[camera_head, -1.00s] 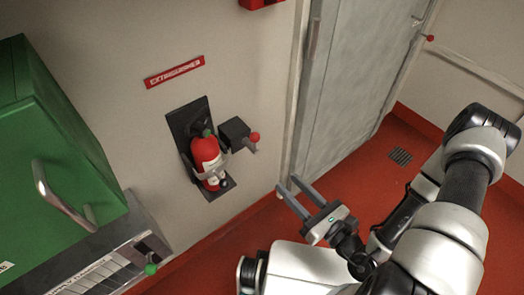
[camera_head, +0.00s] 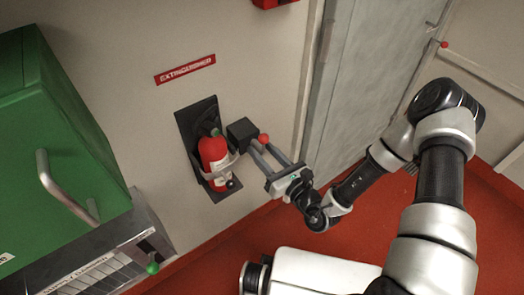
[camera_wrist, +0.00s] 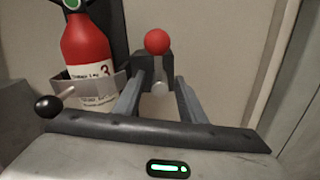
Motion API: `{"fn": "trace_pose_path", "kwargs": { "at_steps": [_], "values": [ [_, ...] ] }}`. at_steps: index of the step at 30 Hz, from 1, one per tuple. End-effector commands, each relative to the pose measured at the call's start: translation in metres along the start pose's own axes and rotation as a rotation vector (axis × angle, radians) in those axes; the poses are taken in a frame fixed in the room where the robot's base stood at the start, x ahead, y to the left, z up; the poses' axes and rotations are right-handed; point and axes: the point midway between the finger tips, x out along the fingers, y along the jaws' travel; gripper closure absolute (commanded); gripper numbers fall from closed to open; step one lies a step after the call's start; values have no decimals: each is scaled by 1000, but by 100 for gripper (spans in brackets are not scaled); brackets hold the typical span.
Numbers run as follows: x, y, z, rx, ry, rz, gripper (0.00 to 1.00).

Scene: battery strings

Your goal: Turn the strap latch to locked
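The strap latch is a dark box (camera_head: 243,134) on the wall with a short lever ending in a red ball (camera_head: 264,139). In the wrist view the red ball (camera_wrist: 157,41) stands above the box, with a pale lever end (camera_wrist: 160,88) below it. My gripper (camera_head: 260,151) is at the latch, fingers spread. In the wrist view the fingers (camera_wrist: 159,92) lie on either side of the lever, with gaps visible. The red extinguisher (camera_head: 213,153) sits upright in its bracket, a grey strap (camera_head: 222,168) around its front.
A black knob (camera_wrist: 48,106) sticks out low left of my gripper in the wrist view. A green cabinet (camera_head: 60,150) with a handle stands at left, above a grey unit with a green knob (camera_head: 153,268). A grey door (camera_head: 360,80) is to the right.

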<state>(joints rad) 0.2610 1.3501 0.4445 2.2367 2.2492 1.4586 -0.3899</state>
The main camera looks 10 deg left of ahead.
Motion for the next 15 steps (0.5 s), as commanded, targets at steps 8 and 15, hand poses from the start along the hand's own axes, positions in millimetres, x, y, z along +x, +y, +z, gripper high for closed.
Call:
{"fn": "trace_pose_path", "kwargs": {
  "at_steps": [8, 15],
  "values": [
    [4, 0, 0, 0, 0, 1, 63],
    [4, 0, 0, 0, 0, 1, 92]
  ]
}}
